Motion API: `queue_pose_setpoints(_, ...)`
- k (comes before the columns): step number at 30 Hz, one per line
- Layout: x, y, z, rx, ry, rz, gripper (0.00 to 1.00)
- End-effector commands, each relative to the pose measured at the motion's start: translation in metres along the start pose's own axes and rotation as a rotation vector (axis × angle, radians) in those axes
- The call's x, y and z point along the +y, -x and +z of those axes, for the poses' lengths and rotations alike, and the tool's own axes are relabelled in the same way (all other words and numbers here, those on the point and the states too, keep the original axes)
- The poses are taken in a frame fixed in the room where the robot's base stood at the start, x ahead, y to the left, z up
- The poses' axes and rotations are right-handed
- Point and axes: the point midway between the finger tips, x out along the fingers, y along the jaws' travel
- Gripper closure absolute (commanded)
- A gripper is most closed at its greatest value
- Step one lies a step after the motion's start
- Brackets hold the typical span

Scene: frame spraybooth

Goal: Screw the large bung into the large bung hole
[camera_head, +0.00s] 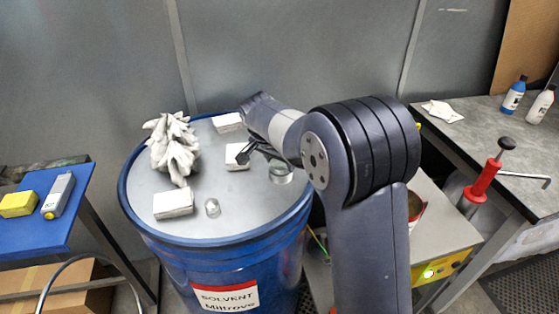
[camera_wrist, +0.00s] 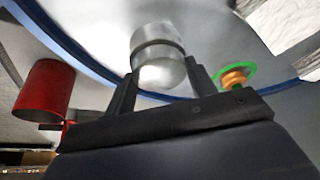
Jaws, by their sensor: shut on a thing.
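The large bung is a silvery metal cylinder (camera_wrist: 158,55) with a darker groove around it. It sits between the two dark fingers of my gripper (camera_wrist: 162,82) in the wrist view, and the gripper is shut on it. In the head view a silvery round piece (camera_head: 281,174), likely this bung, shows under my wrist over the right part of the drum lid (camera_head: 240,203). My gripper (camera_head: 266,154) is partly hidden by my arm there. The large bung hole is not plainly visible. I cannot tell whether the bung touches the lid.
A crumpled pale glove or rag (camera_head: 172,146), white blocks (camera_head: 173,204) and a small silvery piece (camera_head: 212,207) lie on the lid. A blue table (camera_head: 35,225) stands left. A bench (camera_head: 480,120) with bottles stands right. A red cylinder (camera_wrist: 45,88) shows in the wrist view.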

Motion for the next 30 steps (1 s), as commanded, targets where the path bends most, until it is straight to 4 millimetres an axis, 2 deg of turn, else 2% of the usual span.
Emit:
queue_pose_setpoints(12,-0.0017,-0.0007,0.001,-0.003,-0.337,0.146,0.72)
queue_pose_setpoints(23,-0.0017,-0.001,0.0012,-0.003,-0.35,0.149,0.72)
queue_pose_setpoints(24,-0.0017,-0.001,0.0011,-0.003,-0.35,0.149,0.44)
queue_pose_setpoints(27,-0.0018,-0.0009,0.0008,-0.002,-0.35,0.148,0.36)
queue_pose_setpoints(30,-0.0019,-0.0007,0.0005,-0.001,-0.35,0.147,0.36)
